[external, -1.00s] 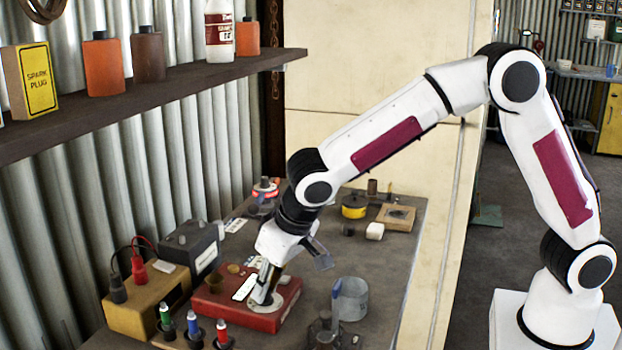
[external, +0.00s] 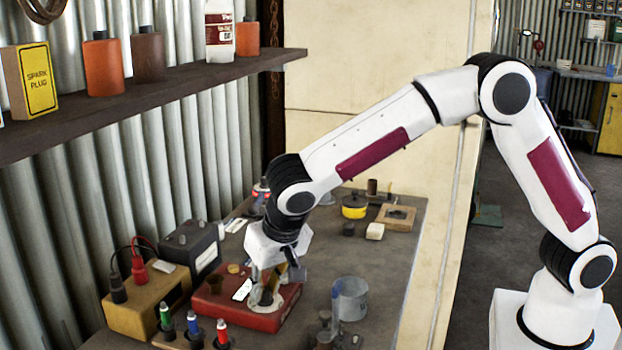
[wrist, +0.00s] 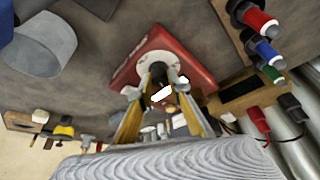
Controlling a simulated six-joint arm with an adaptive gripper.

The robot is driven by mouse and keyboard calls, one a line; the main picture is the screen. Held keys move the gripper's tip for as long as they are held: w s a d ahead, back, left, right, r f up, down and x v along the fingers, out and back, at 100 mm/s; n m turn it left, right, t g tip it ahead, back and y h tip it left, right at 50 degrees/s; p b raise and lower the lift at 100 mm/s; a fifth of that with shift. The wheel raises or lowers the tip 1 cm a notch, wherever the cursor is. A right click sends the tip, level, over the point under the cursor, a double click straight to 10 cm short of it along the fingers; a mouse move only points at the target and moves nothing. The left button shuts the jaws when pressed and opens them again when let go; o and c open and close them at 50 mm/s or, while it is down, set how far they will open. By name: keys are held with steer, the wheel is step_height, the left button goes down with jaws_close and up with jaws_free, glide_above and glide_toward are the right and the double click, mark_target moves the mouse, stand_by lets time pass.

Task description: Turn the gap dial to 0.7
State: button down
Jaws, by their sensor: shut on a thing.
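The red gap gauge box (external: 265,317) lies on the bench, with a pale round dial plate (external: 277,301) on its top, toward its right side. My gripper (external: 268,294) points down at this dial and is shut on its knob. In the wrist view my gripper's fingers (wrist: 158,82) close on the dark dial knob (wrist: 158,69) in front of the pale dial plate (wrist: 150,57) on the red box (wrist: 122,77). A white label (external: 242,290) is on the box, left of the dial. The dial's marks and its setting are too small to read.
Three coloured-cap holders, green, blue and red (external: 222,330), stand in front of the box. A yellow-brown box (external: 140,312) with clamps is at left. A grey cup (external: 350,299) stands close to the right. A shelf (external: 150,98) runs above along the wall.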

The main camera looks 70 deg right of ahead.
stand_by(0.3)
steer(key=c, duration=1.9)
jaws_free()
steer(key=shift+n+y, duration=0.3)
steer(key=shift+n, duration=0.4)
steer(key=shift+d+n+t+y, duration=0.1)
steer(key=shift+n+t+y, duration=0.25)
steer(key=shift+n, duration=0.65)
steer(key=shift+d+n+y, duration=0.1)
steer(key=shift+n+y, duration=0.65)
steer(key=shift+n, duration=1.35)
steer(key=shift+d+n+y, duration=0.1)
steer(key=shift+n+y, duration=0.7)
steer(key=shift+n, duration=1.3)
steer(key=shift+n+g+y, duration=0.55)
steer(key=shift+n+y, duration=0.15)
steer(key=shift+n, duration=1.4)
